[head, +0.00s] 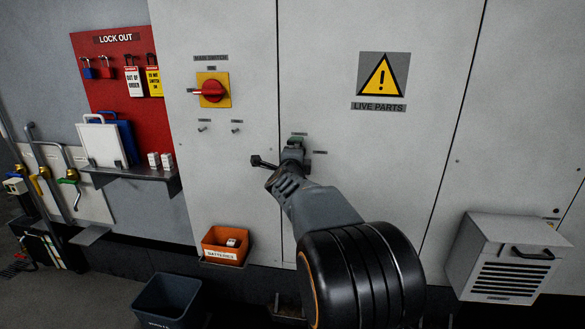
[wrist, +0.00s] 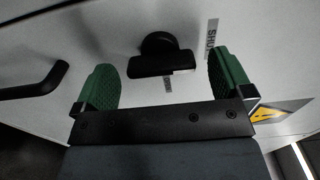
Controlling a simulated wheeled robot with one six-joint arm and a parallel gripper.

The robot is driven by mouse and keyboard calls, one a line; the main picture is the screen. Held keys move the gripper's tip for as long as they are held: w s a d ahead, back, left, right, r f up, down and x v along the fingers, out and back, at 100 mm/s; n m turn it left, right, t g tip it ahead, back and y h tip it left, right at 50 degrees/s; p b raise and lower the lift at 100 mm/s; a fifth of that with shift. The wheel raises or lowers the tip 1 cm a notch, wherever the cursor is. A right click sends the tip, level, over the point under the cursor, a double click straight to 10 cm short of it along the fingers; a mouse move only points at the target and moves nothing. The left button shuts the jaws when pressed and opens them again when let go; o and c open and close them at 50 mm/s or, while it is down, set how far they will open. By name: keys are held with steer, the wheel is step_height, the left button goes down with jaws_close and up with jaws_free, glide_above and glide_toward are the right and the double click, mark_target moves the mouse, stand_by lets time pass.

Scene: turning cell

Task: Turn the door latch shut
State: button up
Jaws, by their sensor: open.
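The black door latch (wrist: 165,63) shows in the wrist view, a bar on a round hub against the light grey cabinet door. My gripper (wrist: 162,66) is open, with one green-padded finger on each side of the latch bar. A gap shows between the bar and each finger. A label reading SHUT (wrist: 211,39) is beside the right finger, and a second label (wrist: 168,84) is partly hidden below the bar. In the head view my gripper (head: 294,145) is at the door seam and hides most of the latch area.
A black handle (head: 263,162) sticks out just left of my gripper. Above left is a red rotary switch (head: 211,92) on a yellow plate. An orange batteries bin (head: 225,245) is below. A shelf (head: 130,176) and a vented grey box (head: 508,257) flank the area.

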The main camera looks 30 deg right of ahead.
steer(key=v, duration=1.2)
steer(key=shift+s+a+b, duration=0.2)
steer(key=shift+s+b, duration=0.05)
steer(key=shift+b, duration=0.15)
steer(key=a+f+n+g+y, duration=0.2)
steer(key=a+f+n+y, duration=1.1)
steer(key=n, duration=0.4)
steer(key=s+a+f+n+g, duration=0.1)
steer(key=s+f+n+g, duration=0.1)
steer(key=s, duration=0.3)
steer(key=s+a+f+n+g, duration=0.2)
steer(key=s+n+g, duration=0.1)
steer(key=s+n, duration=0.1)
steer(key=s+a+f+n+g+p, duration=0.1)
steer(key=s+f+n+g, duration=0.1)
steer(key=s, duration=0.4)
steer(key=shift+s+a+f+n+g, duration=0.2)
steer(key=shift+s+f+n+g, duration=0.15)
steer(key=shift+n, duration=0.45)
steer(key=shift+w, duration=0.1)
